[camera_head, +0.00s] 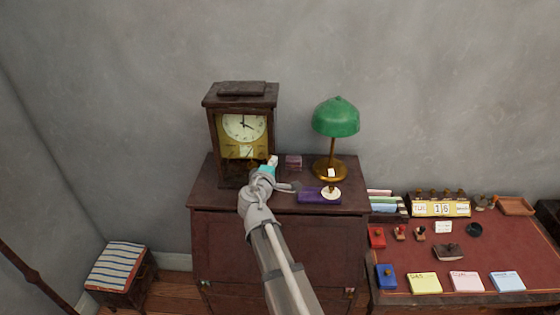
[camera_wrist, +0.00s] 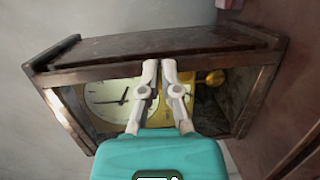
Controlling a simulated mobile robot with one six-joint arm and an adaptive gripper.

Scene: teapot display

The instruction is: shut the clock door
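The clock (camera_head: 243,127) is a dark wooden case standing on the cabinet, with a pale round dial and a gold lower panel. The wrist view shows it turned sideways, with its dial (camera_wrist: 108,98) at left and gold pendulum (camera_wrist: 213,78) at right. A long dark wooden piece (camera_wrist: 160,50) runs across its upper side; I cannot tell whether it is the door or the case side. My gripper (camera_head: 270,162) is in front of the clock's lower right part. In the wrist view its fingers (camera_wrist: 160,66) are together, with nothing visible between them.
The cabinet top (camera_head: 222,200) also bears a green lamp (camera_head: 336,118), a small reddish box (camera_head: 293,161) and a purple item (camera_head: 318,196) right of my gripper. A desk (camera_head: 500,257) with stationery stands at right. A striped stool (camera_head: 118,265) is at lower left.

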